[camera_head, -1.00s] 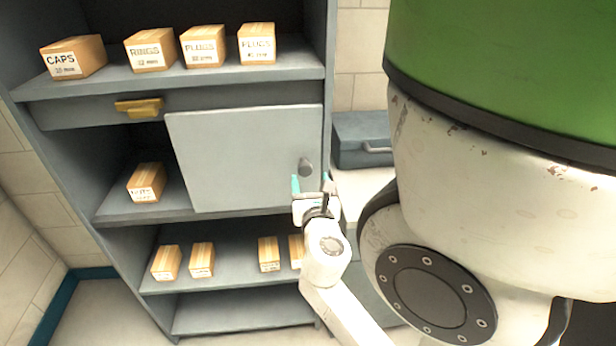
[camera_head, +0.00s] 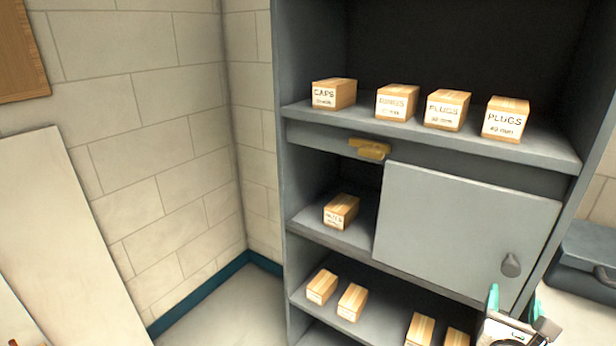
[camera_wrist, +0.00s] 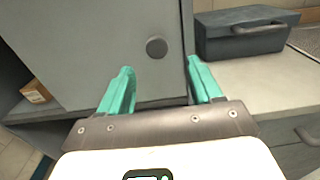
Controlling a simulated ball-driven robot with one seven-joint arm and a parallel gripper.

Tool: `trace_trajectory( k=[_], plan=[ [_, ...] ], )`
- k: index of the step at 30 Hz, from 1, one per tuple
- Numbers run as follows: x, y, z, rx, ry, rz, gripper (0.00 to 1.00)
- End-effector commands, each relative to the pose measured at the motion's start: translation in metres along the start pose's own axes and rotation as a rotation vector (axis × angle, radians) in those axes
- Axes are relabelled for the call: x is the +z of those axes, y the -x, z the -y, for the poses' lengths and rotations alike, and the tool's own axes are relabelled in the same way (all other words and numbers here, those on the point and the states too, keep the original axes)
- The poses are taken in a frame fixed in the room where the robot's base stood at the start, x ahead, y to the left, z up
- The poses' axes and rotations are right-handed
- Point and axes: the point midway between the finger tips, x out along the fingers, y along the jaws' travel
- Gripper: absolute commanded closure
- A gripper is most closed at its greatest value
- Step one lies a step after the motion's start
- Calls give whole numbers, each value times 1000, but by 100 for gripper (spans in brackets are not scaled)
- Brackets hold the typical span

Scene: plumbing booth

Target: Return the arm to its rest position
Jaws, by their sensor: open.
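My gripper (camera_head: 513,302) is at the lower right of the head view, in front of the grey cabinet door (camera_head: 465,225). Its two teal fingers are apart with nothing between them. In the wrist view my gripper (camera_wrist: 158,88) is open and empty below the round door knob (camera_wrist: 156,47), apart from it as far as I can tell. The knob also shows in the head view (camera_head: 511,265). The door covers the right part of the middle shelf. Most of my arm is out of the head view.
The grey shelf unit (camera_head: 315,135) holds boxes labelled caps (camera_head: 334,93), rings (camera_head: 397,101) and plugs (camera_head: 447,109) on top. A blue-grey toolbox (camera_wrist: 245,35) stands on a counter at right. Floor (camera_head: 225,310) left of the unit is clear.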

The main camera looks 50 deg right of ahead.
Motion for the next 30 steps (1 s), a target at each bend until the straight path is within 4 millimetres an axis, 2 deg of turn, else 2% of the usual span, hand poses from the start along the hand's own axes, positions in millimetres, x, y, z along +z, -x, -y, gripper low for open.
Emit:
trace_trajectory(
  k=[4,7,11,14,17,20,21,24,27,30],
  plan=[
    [-3,0,-3,0,-64,-18,36],
    [-16,1,-12,-10,-280,-90,36],
    [-54,10,-37,-69,-705,-284,36],
    [-92,29,-63,-170,-1007,-481,36],
    [-130,61,-94,-323,-1243,-693,36],
    [-165,107,-122,-530,-1395,-898,36],
    [-177,127,-130,-624,-1429,-970,36],
    [-200,179,-145,-855,-1454,-1105,36],
    [-212,221,-150,-1044,-1428,-1175,36],
    [-217,248,-150,-1166,-1390,-1200,36]
  ],
)
